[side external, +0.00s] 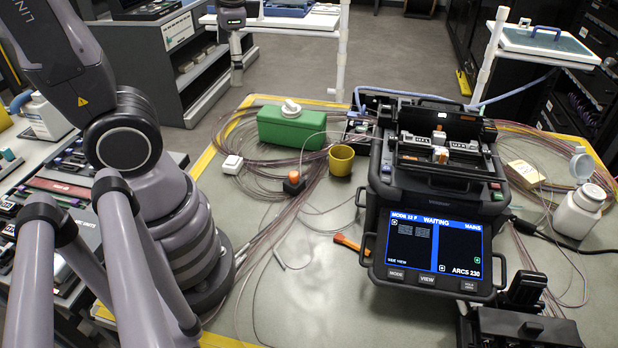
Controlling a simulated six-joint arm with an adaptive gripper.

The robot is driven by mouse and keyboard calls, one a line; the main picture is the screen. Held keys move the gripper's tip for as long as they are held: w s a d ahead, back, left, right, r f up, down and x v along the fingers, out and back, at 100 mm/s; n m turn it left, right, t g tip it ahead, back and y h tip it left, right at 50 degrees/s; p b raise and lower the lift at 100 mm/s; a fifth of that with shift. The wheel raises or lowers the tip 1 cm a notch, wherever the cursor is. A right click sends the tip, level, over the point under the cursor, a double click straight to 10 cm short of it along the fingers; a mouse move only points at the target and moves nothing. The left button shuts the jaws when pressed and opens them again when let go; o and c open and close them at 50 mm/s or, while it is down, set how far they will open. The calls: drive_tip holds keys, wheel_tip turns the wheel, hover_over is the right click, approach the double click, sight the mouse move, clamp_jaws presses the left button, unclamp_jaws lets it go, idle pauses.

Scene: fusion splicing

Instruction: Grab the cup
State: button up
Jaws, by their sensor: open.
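The cup (341,160) is small, yellow and round, with its open mouth up. It stands upright on the grey work table in the side external view, left of the black fusion splicer (430,180) and just right of a green box. Thin fibres lie close around it. Nothing is seen touching the cup.
The green box (292,126), an orange-topped black item (294,182) and a white block (232,164) stand near the cup among loops of fibre. An orange tool (350,243) lies nearer the camera. A white bottle (582,212) stands at the right. The front-middle table is mostly clear.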

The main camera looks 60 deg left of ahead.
sight(345, 148)
drive_tip(key=w+a+f+m+y, duration=0.4)
drive_tip(key=w+f+m+y, duration=0.7)
drive_tip(key=w+y, duration=0.2)
drive_tip(key=w+d+f+m+t+h, duration=0.1)
drive_tip(key=d+f+m+t+h, duration=0.1)
drive_tip(key=f+m+t, duration=0.3)
drive_tip(key=w+d+f+m+t+h, duration=0.1)
drive_tip(key=d+f+m+t+h, duration=0.1)
drive_tip(key=f+m+t, duration=0.3)
drive_tip(key=w+d+f+m+t+h, duration=0.1)
drive_tip(key=d+f+m+t+h, duration=0.1)
drive_tip(key=f, duration=1)
drive_tip(key=shift+w+d+m+t, duration=0.1)
drive_tip(key=shift+d+m+t, duration=0.15)
drive_tip(key=shift+m+t, duration=0.55)
drive_tip(key=shift+w+d+m+t, duration=0.1)
drive_tip(key=shift+d+m+t, duration=0.15)
drive_tip(key=shift+m+t, duration=0.55)
drive_tip(key=x, duration=1.3)
drive_tip(key=shift+w+a+f, duration=0.15)
drive_tip(key=shift+w+a, duration=0.05)
drive_tip(key=shift+w, duration=0.05)
